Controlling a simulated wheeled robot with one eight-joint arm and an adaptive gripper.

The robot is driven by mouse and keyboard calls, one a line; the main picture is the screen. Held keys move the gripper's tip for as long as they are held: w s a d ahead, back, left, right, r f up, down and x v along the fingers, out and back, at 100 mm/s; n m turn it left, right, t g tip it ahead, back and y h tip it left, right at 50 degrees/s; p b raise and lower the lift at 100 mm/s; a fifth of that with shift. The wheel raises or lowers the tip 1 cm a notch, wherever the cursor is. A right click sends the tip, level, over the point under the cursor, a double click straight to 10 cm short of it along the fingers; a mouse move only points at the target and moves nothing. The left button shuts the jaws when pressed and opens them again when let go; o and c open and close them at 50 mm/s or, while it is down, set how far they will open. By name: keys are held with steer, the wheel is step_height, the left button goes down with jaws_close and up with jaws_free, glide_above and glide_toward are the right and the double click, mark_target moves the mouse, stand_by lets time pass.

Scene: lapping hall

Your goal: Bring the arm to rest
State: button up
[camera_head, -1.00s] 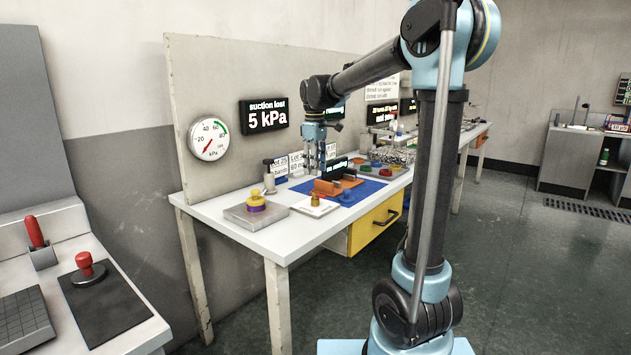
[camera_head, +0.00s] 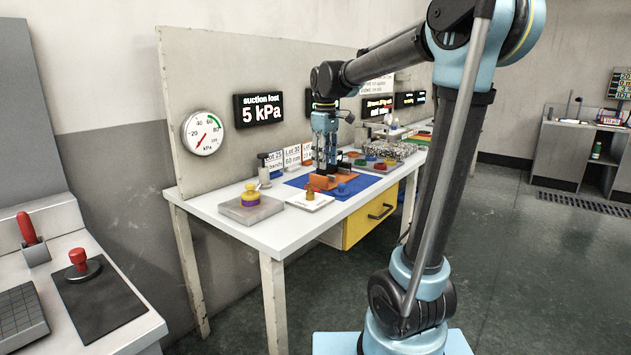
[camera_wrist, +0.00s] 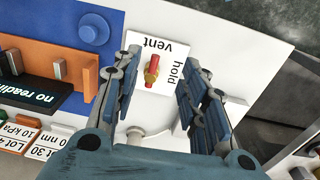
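My gripper (camera_head: 325,168) hangs over the bench, fingers pointing down, close to an orange fixture (camera_head: 344,180) on a blue mat. In the wrist view my gripper (camera_wrist: 162,68) has its two fingers well apart with nothing held between them. A small valve with a red and brass handle (camera_wrist: 152,70) shows between the fingers, on a white plate marked "vent" and "hold". The valve (camera_head: 310,194) also shows in the head view, left of my gripper. How high the fingertips are above the bench is hard to tell.
The white bench (camera_head: 262,233) carries a yellow-topped piece on a grey plate (camera_head: 241,210), lot cards and several coloured pieces. A panel with a gauge (camera_head: 203,133) and a "suction lost 5 kPa" display (camera_head: 259,109) stands behind. A yellow drawer (camera_head: 368,220) is below. Open floor lies right.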

steer(key=s+d+f+m+t, duration=0.1)
steer(key=s+d+f+m, duration=0.55)
steer(key=s+d, duration=0.65)
steer(key=s+d+f+m, duration=0.3)
steer(key=s+f+m, duration=0.1)
steer(key=s+f, duration=1)
steer(key=shift+s+d+f+t, duration=0.2)
steer(key=shift+s+f+t, duration=0.15)
steer(key=shift+f, duration=0.35)
steer(key=shift+w, duration=0.1)
steer(key=shift+w+f, duration=0.1)
steer(key=shift+w, duration=0.05)
